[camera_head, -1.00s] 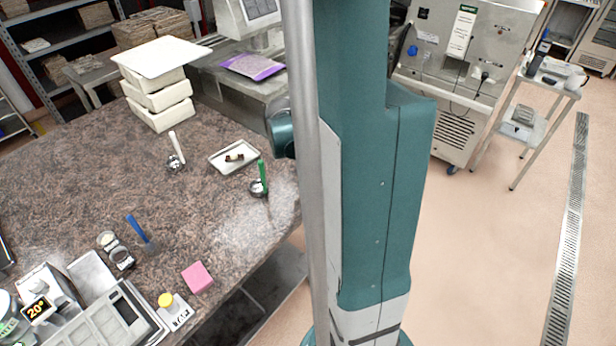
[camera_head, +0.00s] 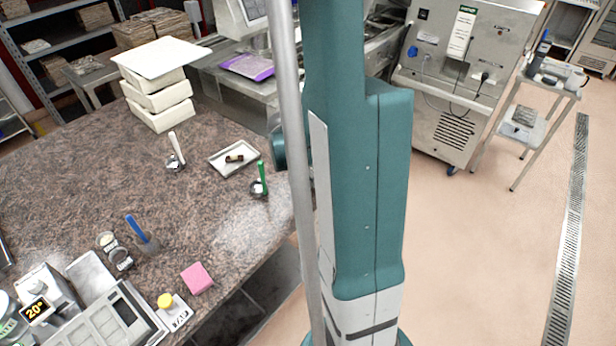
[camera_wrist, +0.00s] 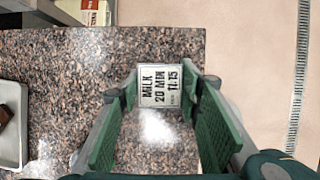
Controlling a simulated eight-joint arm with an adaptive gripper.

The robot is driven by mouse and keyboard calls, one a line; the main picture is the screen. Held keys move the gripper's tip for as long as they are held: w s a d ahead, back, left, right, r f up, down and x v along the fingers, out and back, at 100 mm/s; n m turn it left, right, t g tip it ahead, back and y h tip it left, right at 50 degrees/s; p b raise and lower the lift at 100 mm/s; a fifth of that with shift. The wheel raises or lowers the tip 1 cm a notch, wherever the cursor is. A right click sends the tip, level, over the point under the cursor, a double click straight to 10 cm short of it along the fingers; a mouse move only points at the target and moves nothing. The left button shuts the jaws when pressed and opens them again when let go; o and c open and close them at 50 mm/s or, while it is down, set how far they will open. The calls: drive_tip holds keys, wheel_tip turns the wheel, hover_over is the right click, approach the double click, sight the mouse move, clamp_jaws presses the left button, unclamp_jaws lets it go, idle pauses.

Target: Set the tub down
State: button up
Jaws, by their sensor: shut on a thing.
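My gripper (camera_wrist: 160,92) shows in the wrist view with its green pads spread around a small squarish thing. That thing, which I take to be the tub (camera_wrist: 160,77), has a white face marked "MILK 20 MIN" and "11:15". It sits between the fingertips, and its sides and underside are hidden. Speckled brown countertop (camera_wrist: 80,75) shows behind and around it. I cannot tell whether the tub touches the counter. In the head view my arm's column hides the gripper and the tub.
A white tray (camera_head: 219,167) with a dark item lies on the counter, beside a green-handled scoop (camera_head: 263,181). The counter's right edge is near the gripper, with open floor beyond.

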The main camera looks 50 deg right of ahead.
drive_tip(key=shift+f, duration=0.6)
drive_tip(key=shift+f, duration=0.2)
drive_tip(key=o, duration=1)
drive_tip(key=shift+c, duration=0.2)
drive_tip(key=shift+r, duration=0.2)
drive_tip(key=p+v, duration=0.1)
drive_tip(key=v, duration=1.1)
